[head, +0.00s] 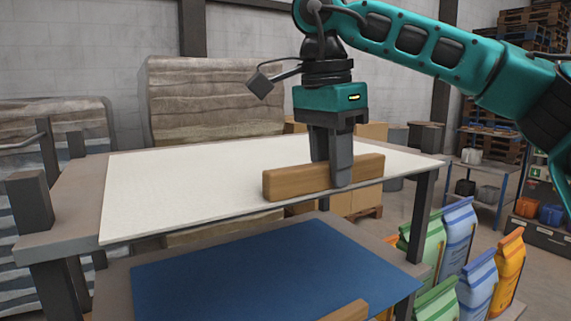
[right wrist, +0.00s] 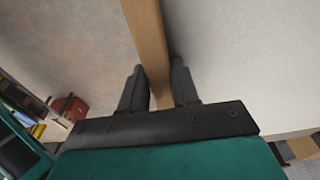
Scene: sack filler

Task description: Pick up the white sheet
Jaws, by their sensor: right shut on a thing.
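The white sheet (head: 200,185) lies flat on the upper table. A wooden bar (head: 285,184) lies along its front right part and looks attached to it as a handle. My right gripper (head: 335,172) reaches down from above and is shut on the bar, with one finger on the near side and one behind. In the right wrist view the wooden bar (right wrist: 148,45) runs between the two fingers (right wrist: 160,90), with the pale sheet (right wrist: 235,60) at the right. I cannot tell whether the sheet is lifted off the table. My left gripper is not in view.
A blue sheet (head: 260,275) with its own wooden bar (head: 347,311) lies on a lower surface in front. Colourful sacks (head: 459,230) stand at the lower right. A dark post (head: 30,200) rises at the table's left corner. Shelving (head: 490,165) stands at the right.

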